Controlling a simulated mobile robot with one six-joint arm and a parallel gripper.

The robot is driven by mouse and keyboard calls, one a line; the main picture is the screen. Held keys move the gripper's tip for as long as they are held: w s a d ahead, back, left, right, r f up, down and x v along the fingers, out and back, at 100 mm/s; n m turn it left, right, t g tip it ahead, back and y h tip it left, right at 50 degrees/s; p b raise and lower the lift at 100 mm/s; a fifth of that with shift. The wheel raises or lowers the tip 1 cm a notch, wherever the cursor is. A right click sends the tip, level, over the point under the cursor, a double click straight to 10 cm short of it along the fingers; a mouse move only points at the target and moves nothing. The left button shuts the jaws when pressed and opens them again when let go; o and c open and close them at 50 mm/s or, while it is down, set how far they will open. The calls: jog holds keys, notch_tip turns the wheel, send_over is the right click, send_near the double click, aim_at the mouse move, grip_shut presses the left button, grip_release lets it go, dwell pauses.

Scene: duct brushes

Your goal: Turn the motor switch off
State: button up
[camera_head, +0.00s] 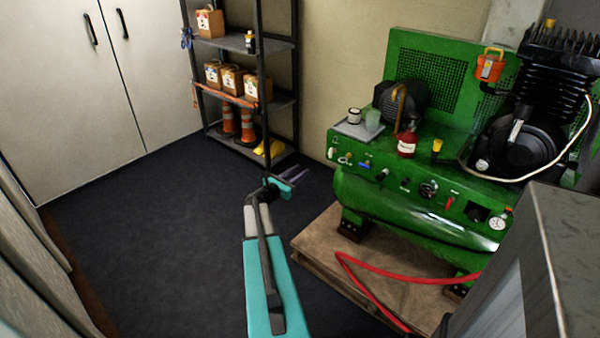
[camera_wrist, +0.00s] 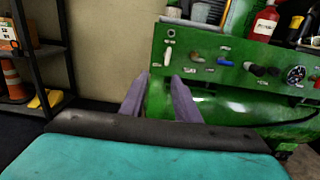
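The green compressor (camera_head: 400,218) stands at the right, with a row of controls on its front panel. In the wrist view the panel (camera_wrist: 232,48) shows a white lever (camera_wrist: 168,52) at its left end, then a blue-handled control (camera_wrist: 224,61), a black knob (camera_wrist: 256,70) and a round gauge (camera_wrist: 296,75). A red lever (camera_head: 450,201) sits farther right in the head view. The labels are too small to read, so I cannot tell which control is the motor switch. My gripper (camera_head: 298,172) is open and empty, left of the panel; its two fingers (camera_wrist: 159,76) point toward the panel's left end.
A wooden pallet (camera_head: 318,262) lies under the compressor, with a red hose (camera_head: 375,292) across it. A tray (camera_head: 358,130) and a red bottle (camera_head: 406,144) stand on top. A shelf rack (camera_head: 246,97) stands at the back. The dark floor (camera_head: 150,220) at left is clear.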

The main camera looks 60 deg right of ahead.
jog(key=shift+a, duration=0.1)
dwell(0.6)
jog(key=b+v, duration=0.1)
jog(key=v, duration=1.2)
jog(key=shift+a, duration=0.3)
jog(key=a+f+m+t+y, duration=0.1)
jog(key=a+f+m+y, duration=0.3)
jog(key=a+f, duration=0.95)
jog(key=a+f+m+y, duration=0.3)
jog(key=a+f+y, duration=0.2)
jog(key=a+f, duration=0.9)
jog(key=s+a+f+m+y, duration=0.2)
jog(key=s+a, duration=0.2)
jog(key=a, duration=0.8)
jog(key=s+a+f+m+g+y, duration=0.1)
jog(key=s+a, duration=0.4)
jog(key=a, duration=0.7)
jog(key=s+a+f+m+y, duration=0.3)
jog(key=s+a+m+y, duration=0.2)
jog(key=a, duration=0.7)
jog(key=shift+f+g, duration=0.35)
jog(key=shift+g, duration=0.05)
